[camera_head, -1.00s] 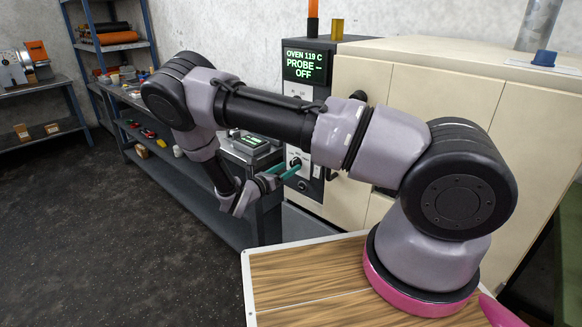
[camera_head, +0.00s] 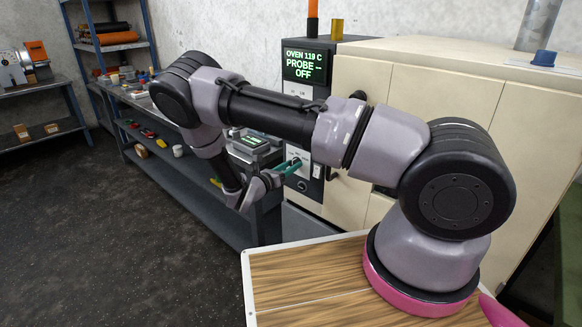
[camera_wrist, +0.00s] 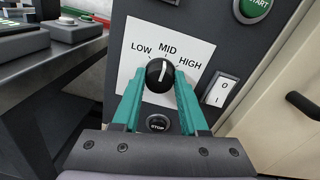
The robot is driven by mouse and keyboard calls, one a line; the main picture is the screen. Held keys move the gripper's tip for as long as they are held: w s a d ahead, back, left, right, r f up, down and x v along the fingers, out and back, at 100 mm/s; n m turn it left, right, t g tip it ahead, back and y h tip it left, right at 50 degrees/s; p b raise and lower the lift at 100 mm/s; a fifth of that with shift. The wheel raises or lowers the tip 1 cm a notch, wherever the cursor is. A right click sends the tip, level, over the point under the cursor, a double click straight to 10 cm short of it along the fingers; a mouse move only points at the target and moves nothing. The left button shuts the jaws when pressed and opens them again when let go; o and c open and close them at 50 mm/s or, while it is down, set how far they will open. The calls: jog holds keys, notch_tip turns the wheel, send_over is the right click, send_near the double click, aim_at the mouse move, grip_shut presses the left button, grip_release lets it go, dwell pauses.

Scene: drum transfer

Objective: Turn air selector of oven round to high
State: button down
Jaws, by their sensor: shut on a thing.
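The air selector is a round black knob (camera_wrist: 160,73) on a white plate (camera_wrist: 195,50) marked LOW, MID and HIGH. Its white pointer line points up at MID. My gripper (camera_wrist: 159,80) has its two teal fingers on the left and right sides of the knob, shut on it. In the head view my gripper (camera_head: 291,166) is at the oven's dark control panel, and its fingers largely hide the knob. The oven (camera_head: 360,75) is a cream cabinet, with a green-lit display (camera_head: 304,66) reading "OVEN 119 C PROBE – OFF".
A rocker switch (camera_wrist: 221,89) is close on the right, and a green START button (camera_wrist: 254,6) is above right. A grey bench (camera_head: 245,190) with small devices stands left of the panel.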

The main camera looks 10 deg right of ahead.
jog(key=m, duration=0.9)
jog(key=shift+m, duration=0.3)
jog(key=shift+f, duration=0.1)
dwell(0.4)
jog(key=shift+c, duration=2.2)
grip_release()
jog(key=v, duration=1.1)
jog(key=shift+f, duration=0.15)
